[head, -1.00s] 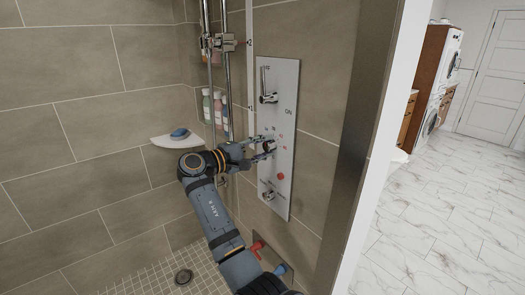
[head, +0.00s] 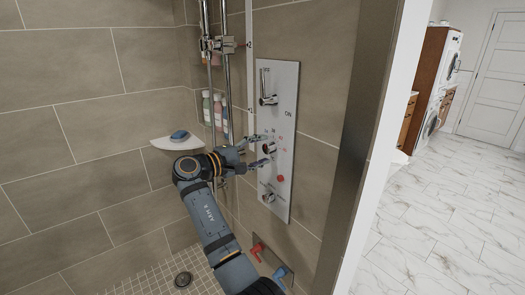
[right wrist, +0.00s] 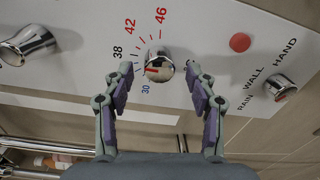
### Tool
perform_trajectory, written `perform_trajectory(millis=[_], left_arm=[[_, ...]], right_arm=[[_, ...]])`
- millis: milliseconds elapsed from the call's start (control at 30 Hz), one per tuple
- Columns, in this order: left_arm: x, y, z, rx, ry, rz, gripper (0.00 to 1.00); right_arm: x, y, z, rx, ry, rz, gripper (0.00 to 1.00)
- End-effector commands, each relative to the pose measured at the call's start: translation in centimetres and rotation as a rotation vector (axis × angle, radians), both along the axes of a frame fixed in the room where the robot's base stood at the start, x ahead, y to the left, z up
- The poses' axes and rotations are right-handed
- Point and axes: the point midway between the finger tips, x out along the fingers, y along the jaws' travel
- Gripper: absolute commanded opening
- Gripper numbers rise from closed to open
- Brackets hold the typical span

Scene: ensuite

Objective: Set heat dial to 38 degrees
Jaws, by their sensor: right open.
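The heat dial (head: 269,148) is a chrome knob on the white shower panel (head: 281,82). My right gripper (head: 259,150) is open just in front of the dial. In the right wrist view its fingers (right wrist: 158,93) stand apart on either side of the dial, with no clear contact. My left gripper is not in view.
An ON lever (head: 267,88) sits above the dial. A red button (head: 280,179) and a selector knob (head: 268,197) sit below. Bottles (head: 219,112) and a corner shelf (head: 176,143) are to the left. Red and blue valve handles (head: 257,249) are low down.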

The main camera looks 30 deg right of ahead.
Motion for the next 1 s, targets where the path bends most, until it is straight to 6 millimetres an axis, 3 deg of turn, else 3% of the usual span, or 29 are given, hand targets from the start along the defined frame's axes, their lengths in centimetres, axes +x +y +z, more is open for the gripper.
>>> perform_trajectory(millis=[200, 333, 867, 933, 1000], left_arm=[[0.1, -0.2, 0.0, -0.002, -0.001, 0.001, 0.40], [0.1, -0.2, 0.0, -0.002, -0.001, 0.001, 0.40], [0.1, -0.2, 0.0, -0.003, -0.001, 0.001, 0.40], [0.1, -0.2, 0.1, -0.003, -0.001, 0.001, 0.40], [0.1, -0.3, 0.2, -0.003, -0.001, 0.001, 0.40]], right_arm=[[-0.2, 4.4, 0.1, 0.003, 0.000, 0.005, 0.57], [-0.4, 5.9, 0.2, 0.001, 0.001, 0.003, 0.57], [-0.4, 6.3, 0.2, 0.000, 0.000, 0.001, 0.57], [-0.1, 6.3, -0.4, 0.002, 0.010, 0.013, 0.57], [0.9, 6.1, -2.5, 0.014, 0.037, 0.057, 0.57]])
